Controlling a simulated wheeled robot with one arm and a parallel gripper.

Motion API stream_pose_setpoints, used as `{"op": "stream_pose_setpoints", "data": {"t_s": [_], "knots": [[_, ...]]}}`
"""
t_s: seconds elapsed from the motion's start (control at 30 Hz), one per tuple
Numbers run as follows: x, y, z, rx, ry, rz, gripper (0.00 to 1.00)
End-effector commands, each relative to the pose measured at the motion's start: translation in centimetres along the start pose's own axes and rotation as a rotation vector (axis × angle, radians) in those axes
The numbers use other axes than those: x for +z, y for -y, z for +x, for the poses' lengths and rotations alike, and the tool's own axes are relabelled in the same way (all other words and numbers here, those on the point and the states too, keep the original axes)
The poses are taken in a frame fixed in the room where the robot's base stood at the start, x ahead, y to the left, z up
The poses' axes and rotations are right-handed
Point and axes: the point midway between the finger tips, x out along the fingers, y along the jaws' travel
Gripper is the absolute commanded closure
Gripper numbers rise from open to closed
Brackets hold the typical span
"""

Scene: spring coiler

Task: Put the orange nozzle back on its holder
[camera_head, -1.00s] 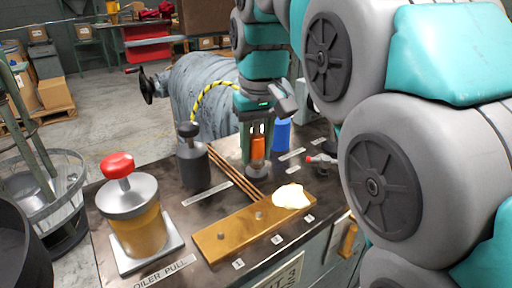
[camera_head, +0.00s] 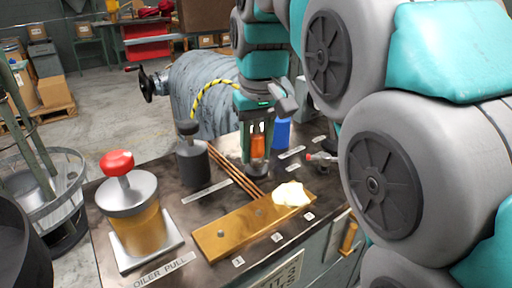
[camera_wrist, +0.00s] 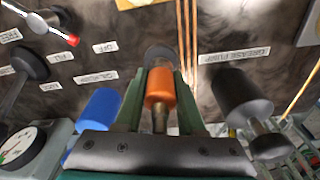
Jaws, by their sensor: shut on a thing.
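The orange nozzle (camera_head: 258,146) is upright between the two green fingers of my gripper (camera_head: 258,156), above the worktop. In the wrist view the nozzle (camera_wrist: 160,85) sits between the fingers, with a metal stem on the end nearer the camera. My gripper is shut on it. A dark grey round piece (camera_wrist: 158,54) shows just beyond the nozzle and looks like its holder. In the head view it is under the fingertips and partly hidden. I cannot tell whether the nozzle touches it.
A blue cylinder (camera_head: 281,133) stands close beside my gripper. A dark grey canister (camera_head: 193,163), copper rods (camera_head: 235,173) and a brass bar (camera_head: 235,231) lie around it. A red-tipped valve (camera_head: 320,157) is to the right. A red-knobbed pot (camera_head: 135,215) stands at front left.

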Motion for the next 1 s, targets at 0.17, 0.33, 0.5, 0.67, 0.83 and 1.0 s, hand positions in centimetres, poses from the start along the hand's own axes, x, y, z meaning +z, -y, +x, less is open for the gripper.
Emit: {"op": "stream_pose_setpoints", "data": {"t_s": [0.17, 0.33, 0.5, 0.67, 0.83, 1.0], "knots": [[0.02, 0.01, 0.19, 0.000, -0.001, 0.000, 1.00], [0.04, 0.01, 0.37, 0.000, -0.001, 0.000, 1.00], [0.05, 0.01, 0.56, 0.000, -0.001, 0.000, 1.00], [0.08, 0.01, 0.73, 0.000, -0.001, 0.000, 1.00], [0.08, 0.01, 0.83, 0.000, -0.001, 0.000, 0.57], [0.09, 0.01, 0.83, 0.000, 0.000, 0.000, 0.38]]}}
